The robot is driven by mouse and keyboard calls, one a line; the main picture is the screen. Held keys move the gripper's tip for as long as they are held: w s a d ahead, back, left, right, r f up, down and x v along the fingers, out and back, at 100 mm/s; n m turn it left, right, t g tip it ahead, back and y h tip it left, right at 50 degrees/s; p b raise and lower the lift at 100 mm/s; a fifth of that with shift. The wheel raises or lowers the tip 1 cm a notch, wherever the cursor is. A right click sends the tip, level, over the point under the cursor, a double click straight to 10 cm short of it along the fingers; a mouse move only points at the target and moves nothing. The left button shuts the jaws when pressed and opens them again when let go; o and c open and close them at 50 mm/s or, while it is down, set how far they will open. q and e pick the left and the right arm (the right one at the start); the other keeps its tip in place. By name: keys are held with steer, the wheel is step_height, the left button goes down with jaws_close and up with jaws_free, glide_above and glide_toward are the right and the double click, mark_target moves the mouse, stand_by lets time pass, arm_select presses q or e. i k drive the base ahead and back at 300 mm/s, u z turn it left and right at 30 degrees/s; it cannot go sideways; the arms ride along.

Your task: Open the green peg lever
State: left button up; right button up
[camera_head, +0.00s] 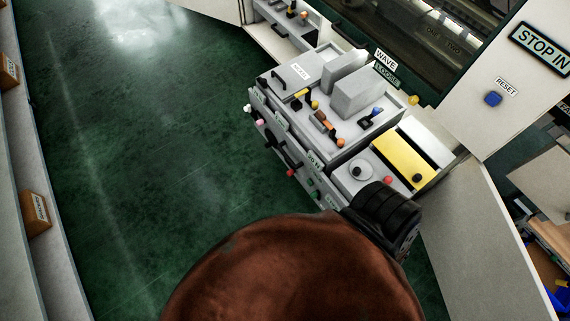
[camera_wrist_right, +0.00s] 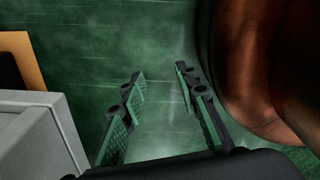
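The grey control unit (camera_head: 340,165) stands in the middle of the head view, with several coloured pegs and knobs on its top and front. A small green peg (camera_head: 313,195) shows low on its front side, close to the large brown part of my own body; whether its lever is open or closed is too small to tell. My right gripper (camera_wrist_right: 160,76) is open and empty in the right wrist view, its two fingers apart over green floor. A grey box corner (camera_wrist_right: 40,135) lies left of the fingers, not touching them. My left gripper is not in view.
A yellow panel (camera_head: 410,157) and a red button (camera_head: 387,180) sit on the unit's right part. A white cabinet with a blue reset button (camera_head: 493,99) stands at the right. The green floor (camera_head: 150,150) at the left is clear. Shelf boxes (camera_head: 36,214) line the left edge.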

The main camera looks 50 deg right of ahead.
mark_target(316, 194)
steer(key=i, duration=1.4)
steer(key=z, duration=0.5)
steer(key=i, duration=2.2)
steer(key=z, duration=1.4)
steer(key=i, duration=0.2)
steer(key=z, duration=0.95)
steer(key=i, duration=0.6)
steer(key=z, duration=2.9)
